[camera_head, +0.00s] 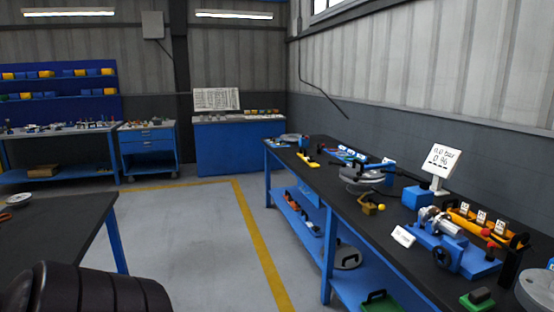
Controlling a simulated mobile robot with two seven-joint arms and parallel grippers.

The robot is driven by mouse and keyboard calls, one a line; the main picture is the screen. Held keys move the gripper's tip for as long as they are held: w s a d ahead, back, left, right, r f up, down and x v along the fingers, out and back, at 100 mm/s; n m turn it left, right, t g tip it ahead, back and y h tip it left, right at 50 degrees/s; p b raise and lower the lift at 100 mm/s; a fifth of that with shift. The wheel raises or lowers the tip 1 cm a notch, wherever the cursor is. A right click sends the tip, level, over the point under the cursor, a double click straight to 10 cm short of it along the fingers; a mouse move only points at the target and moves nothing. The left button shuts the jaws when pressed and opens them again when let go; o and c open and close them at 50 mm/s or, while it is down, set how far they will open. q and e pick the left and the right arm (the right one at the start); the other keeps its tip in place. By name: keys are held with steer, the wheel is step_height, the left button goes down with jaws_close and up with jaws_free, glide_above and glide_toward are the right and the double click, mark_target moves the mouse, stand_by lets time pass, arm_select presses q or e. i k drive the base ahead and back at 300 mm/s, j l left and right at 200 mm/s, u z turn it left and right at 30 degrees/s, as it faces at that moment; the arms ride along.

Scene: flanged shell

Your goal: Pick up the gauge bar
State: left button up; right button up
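No object in view can be clearly recognised as the gauge bar. A small yellow and black bar-shaped piece (307,160) lies near the far end of the long workbench (300,170), but it is too small to identify. A long orange-yellow rack (510,239) with white tags stands at the right on the same bench. Neither of my grippers is in view. A dark ribbed form at the lower left appears to be part of my arm.
A blue fixture (455,255) with a handwheel, a white sign (440,160) and a round flanged part (365,175) stand on the bench. A dark table (60,235) is at the left. Grey floor (190,235) between them is clear.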

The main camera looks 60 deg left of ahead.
mark_target(303, 156)
steer(key=u, duration=1.8)
steer(key=i+j+u, duration=0.35)
steer(key=i, duration=0.6)
steer(key=i+u, duration=0.35)
steer(key=i, duration=2)
steer(key=i+j+z, duration=0.15)
steer(key=i, duration=0.5)
steer(key=i+j+z, duration=0.15)
steer(key=i, duration=0.5)
steer(key=i+j+z, duration=0.1)
steer(key=i+z, duration=0.3)
steer(key=i+j+z, duration=0.25)
steer(key=z, duration=0.2)
steer(key=i+j+z, duration=0.55)
steer(key=j+z, duration=0.25)
